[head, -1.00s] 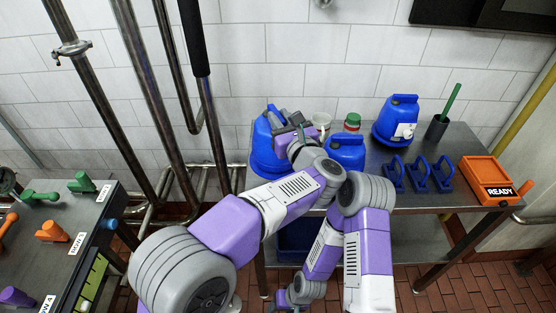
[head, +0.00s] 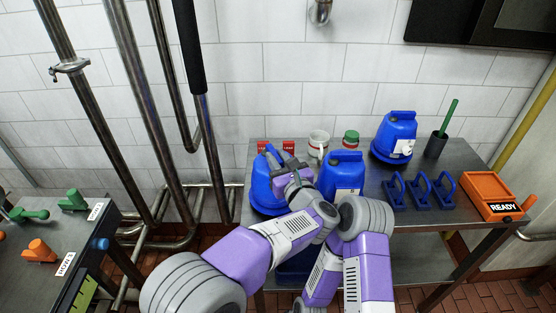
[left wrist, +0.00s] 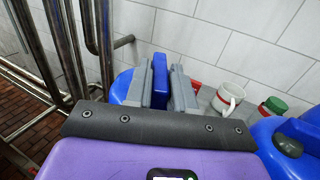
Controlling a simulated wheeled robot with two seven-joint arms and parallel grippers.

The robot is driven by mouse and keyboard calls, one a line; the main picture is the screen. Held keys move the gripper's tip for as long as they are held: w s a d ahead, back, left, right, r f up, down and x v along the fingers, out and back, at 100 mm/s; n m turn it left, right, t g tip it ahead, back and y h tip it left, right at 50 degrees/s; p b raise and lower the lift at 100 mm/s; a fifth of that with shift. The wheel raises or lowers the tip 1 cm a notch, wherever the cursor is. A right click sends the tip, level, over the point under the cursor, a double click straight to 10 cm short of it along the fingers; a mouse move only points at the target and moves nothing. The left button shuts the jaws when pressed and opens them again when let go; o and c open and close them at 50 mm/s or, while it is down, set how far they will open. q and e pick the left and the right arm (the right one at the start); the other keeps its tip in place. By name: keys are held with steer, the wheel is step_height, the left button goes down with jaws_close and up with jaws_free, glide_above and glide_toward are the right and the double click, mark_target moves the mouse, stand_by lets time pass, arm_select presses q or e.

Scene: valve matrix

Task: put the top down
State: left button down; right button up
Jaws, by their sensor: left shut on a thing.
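The blue top (head: 262,188) is a rounded cover with an upright handle, at the left end of the steel table. My left gripper (head: 281,162) is shut on its handle. In the left wrist view the two grey fingers (left wrist: 163,88) sit on either side of the blue handle (left wrist: 159,80). The top appears upright. Its lower rim is low by the tabletop, and I cannot tell if it touches. My right arm reaches down in front of the table, and its gripper is out of view.
Two more blue covers stand on the table, one in the middle (head: 343,172) and one at the back (head: 394,137). Nearby are a white mug (head: 318,143), a green-lidded jar (head: 350,139), red cards (head: 289,147), several blue handles (head: 419,190) and an orange READY box (head: 488,196).

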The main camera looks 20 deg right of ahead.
arm_select(q)
steer(key=c, duration=1)
jaws_free()
steer(key=shift+o, duration=0.2)
steer(key=shift+r+p, duration=0.2)
steer(key=shift+p, duration=0.25)
steer(key=s+b, duration=0.2)
steer(key=s, duration=0.1)
steer(key=s+b, duration=0.1)
steer(key=b, duration=0.1)
steer(key=shift+s+d+f, duration=0.2)
steer(key=shift+d+f, duration=0.05)
steer(key=shift+f, duration=0.05)
steer(key=shift+s+d+r, duration=0.1)
steer(key=shift+s+r, duration=0.1)
steer(key=shift+s, duration=1.35)
